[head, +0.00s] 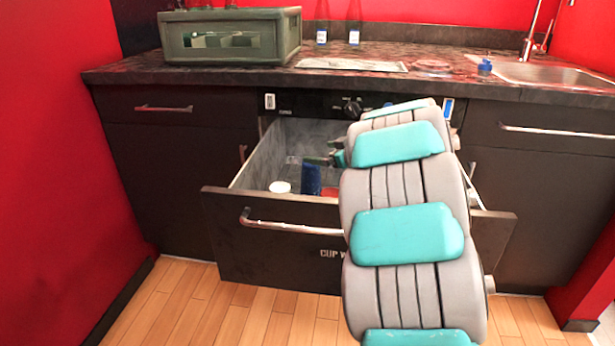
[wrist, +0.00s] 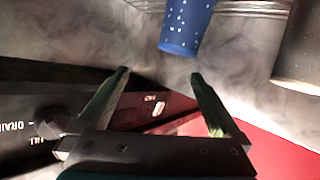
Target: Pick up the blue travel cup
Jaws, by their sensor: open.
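The blue travel cup (head: 311,179) stands in the open drawer, with part of it hidden by the drawer front in the head view. In the wrist view the blue cup (wrist: 186,28), dotted with pale specks, shows at the top, cut off by the frame edge. My gripper (wrist: 159,76) is open and empty, its two fingers apart. The cup lies beyond the fingertips and is not between them. In the head view my gripper (head: 322,160) is inside the drawer, close to the cup; my arm hides part of the drawer.
The drawer (head: 270,240) is pulled out below the counter. A white round item (head: 280,187) sits left of the blue cup. The wrist view shows a ribbed pale cup (wrist: 253,8) and a dark cup (wrist: 302,55) at right. The counter (head: 130,72) is above, behind the drawer.

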